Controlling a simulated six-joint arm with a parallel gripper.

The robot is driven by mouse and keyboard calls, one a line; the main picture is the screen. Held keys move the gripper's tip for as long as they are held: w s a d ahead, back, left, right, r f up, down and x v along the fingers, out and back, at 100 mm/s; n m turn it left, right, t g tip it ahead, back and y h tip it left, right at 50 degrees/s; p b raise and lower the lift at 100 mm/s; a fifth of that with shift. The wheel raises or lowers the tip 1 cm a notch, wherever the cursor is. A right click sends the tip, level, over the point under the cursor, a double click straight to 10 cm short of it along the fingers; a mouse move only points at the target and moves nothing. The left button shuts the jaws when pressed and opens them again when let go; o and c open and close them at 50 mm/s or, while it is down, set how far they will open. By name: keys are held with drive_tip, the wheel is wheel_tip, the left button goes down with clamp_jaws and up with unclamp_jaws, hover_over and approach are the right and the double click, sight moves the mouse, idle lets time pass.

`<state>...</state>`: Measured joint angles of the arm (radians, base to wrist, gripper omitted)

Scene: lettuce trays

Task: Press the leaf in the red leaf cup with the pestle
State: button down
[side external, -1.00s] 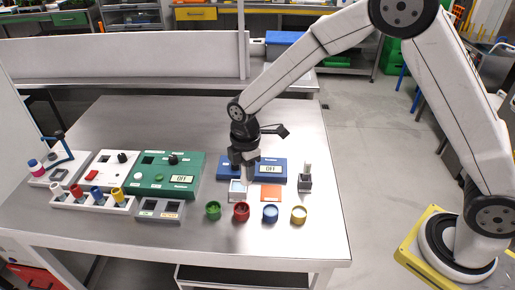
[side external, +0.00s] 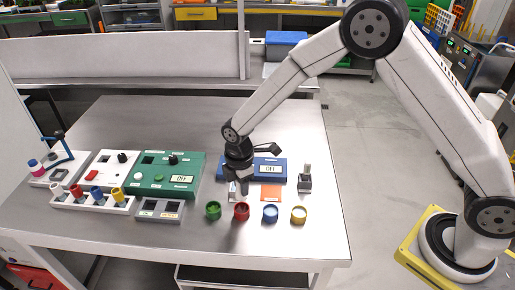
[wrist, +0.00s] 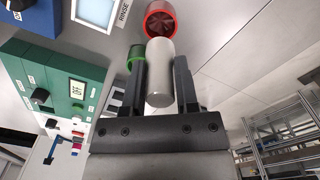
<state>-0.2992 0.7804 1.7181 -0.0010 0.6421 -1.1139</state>
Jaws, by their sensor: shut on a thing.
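My gripper (wrist: 160,90) is shut on a pale grey cylindrical pestle (wrist: 160,75), whose far end points toward the red leaf cup (wrist: 160,20) in the wrist view. The red leaf cup also shows in the side view (side external: 241,212), standing on the table in a row of coloured cups. My gripper (side external: 240,187) is above and just behind that cup there. The pestle is hard to make out in the side view. The red cup's inside looks dark red in the wrist view; a leaf cannot be made out clearly.
A green cup (side external: 213,211) stands left of the red one; blue (side external: 270,213) and yellow (side external: 299,215) cups stand to the right. Behind are a blue device (side external: 268,176), an orange pad (side external: 271,193) and a dark holder (side external: 305,184). The table front is clear.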

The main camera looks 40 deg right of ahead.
drive_tip(key=shift+f, duration=2)
drive_tip(key=shift+f, duration=1.65)
idle(0.7)
drive_tip(key=shift+r, duration=0.1)
drive_tip(key=shift+r, duration=3.25)
drive_tip(key=shift+w, duration=0.15)
